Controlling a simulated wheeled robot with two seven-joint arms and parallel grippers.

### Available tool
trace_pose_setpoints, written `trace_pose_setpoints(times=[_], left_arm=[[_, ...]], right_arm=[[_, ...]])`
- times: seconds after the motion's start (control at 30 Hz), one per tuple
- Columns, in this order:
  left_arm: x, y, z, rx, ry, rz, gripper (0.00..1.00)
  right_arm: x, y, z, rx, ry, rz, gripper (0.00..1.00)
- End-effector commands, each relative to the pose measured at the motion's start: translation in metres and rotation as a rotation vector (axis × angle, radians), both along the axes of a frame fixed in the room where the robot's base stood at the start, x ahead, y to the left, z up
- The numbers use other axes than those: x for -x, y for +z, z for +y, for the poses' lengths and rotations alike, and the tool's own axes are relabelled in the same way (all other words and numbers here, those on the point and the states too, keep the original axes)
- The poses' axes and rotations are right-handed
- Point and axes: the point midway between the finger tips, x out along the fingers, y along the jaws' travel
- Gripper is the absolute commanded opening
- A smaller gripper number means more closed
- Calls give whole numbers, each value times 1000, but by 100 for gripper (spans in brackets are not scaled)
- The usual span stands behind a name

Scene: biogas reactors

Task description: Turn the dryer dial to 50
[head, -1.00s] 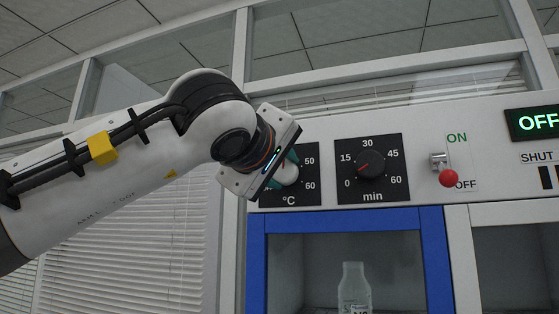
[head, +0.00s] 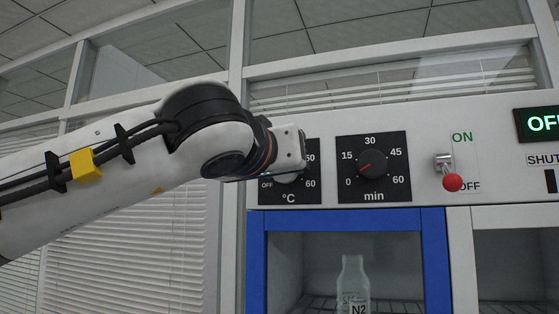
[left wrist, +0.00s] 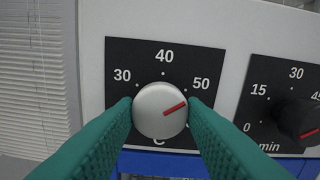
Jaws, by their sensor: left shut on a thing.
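The dryer temperature dial is a white round knob (left wrist: 152,118) with a red pointer, on a black °C plate (left wrist: 140,60). In the left wrist view the pointer aims right and slightly up, close to the 50 mark. My left gripper (left wrist: 163,108) has a teal finger on each side of the knob and is shut on it. My right gripper is in neither view.
The black min dial (head: 371,164) sits just right of the °C plate. Farther right are a red-tipped ON/OFF switch (head: 452,182) and a green-lit display (head: 540,123). Below, a blue-framed compartment (head: 435,250) holds a clear bottle (head: 353,285).

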Motion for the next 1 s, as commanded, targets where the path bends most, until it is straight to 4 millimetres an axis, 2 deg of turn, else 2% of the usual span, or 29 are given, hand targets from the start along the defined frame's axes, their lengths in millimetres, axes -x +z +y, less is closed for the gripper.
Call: trace_pose_setpoints(times=[0.03, 0.3, 0.77, 0.8, 0.9, 1.0], left_arm=[[-1, -5, -2, -27, -1, 5, 14], [-1, -6, -2, -96, -1, -16, 14], [-1, -8, -2, -107, -1, -18, 14], [-1, -8, -3, -107, -2, -18, 42], [-1, -6, -2, -104, -2, -22, 58], [-1, -5, -1, -103, -1, -24, 59]], right_arm=[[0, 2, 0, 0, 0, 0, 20], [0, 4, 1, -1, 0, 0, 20], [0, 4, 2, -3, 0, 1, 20], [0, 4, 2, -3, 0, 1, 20], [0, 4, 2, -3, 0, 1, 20], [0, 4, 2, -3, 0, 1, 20]])
